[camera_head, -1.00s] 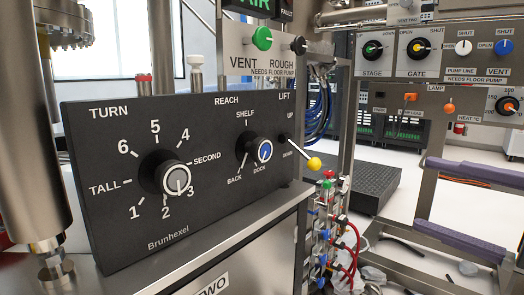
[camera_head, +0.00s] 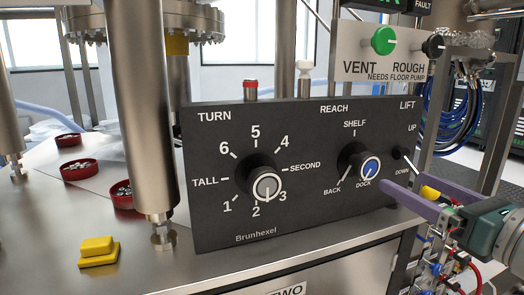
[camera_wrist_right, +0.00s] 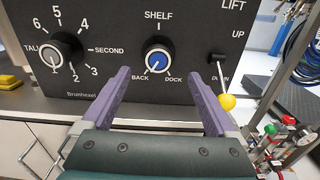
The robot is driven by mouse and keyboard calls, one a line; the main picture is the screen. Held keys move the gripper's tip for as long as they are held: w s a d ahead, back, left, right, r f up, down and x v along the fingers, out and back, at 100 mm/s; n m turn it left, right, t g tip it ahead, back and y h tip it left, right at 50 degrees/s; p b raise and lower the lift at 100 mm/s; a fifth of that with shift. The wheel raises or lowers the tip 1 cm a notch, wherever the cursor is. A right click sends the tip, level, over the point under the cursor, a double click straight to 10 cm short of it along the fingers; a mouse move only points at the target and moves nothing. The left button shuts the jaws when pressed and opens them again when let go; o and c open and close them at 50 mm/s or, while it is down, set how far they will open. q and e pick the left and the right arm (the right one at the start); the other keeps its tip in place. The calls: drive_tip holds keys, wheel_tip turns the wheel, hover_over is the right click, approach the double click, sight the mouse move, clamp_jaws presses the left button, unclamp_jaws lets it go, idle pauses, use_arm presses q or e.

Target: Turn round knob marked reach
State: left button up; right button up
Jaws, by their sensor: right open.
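The reach knob (camera_head: 370,167) is round with a black body and a blue cap, under REACH on the black panel (camera_head: 310,215). It also shows in the right wrist view (camera_wrist_right: 157,60). Its white line slants down and a little left; I cannot tell which mark it is set at. My right gripper (camera_head: 405,189) has purple fingers and stands open and empty, in front of the panel to the lower right of the knob. In the right wrist view its fingertips (camera_wrist_right: 158,77) flank the knob in the picture, apart from it. My left gripper is not seen.
The turn knob (camera_head: 266,186) with a grey cap is left of the reach knob. The lift lever's yellow ball (camera_wrist_right: 227,102) is close to a right gripper finger. A steel column (camera_head: 147,120) stands left of the panel. Red bowls (camera_head: 77,167) and a yellow block (camera_head: 98,252) lie on the bench.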

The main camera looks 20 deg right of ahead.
sight(371, 166)
drive_tip(key=w+b, duration=0.1)
drive_tip(key=w, duration=0.5)
drive_tip(key=w+a+b, duration=0.1)
drive_tip(key=w, duration=0.2)
drive_tip(key=shift+f+b, duration=0.1)
drive_tip(key=shift+b, duration=0.2)
drive_tip(key=shift+w+a, duration=0.1)
drive_tip(key=shift+w, duration=0.45)
drive_tip(key=c, duration=1.3)
drive_tip(key=shift+c, duration=0.2)
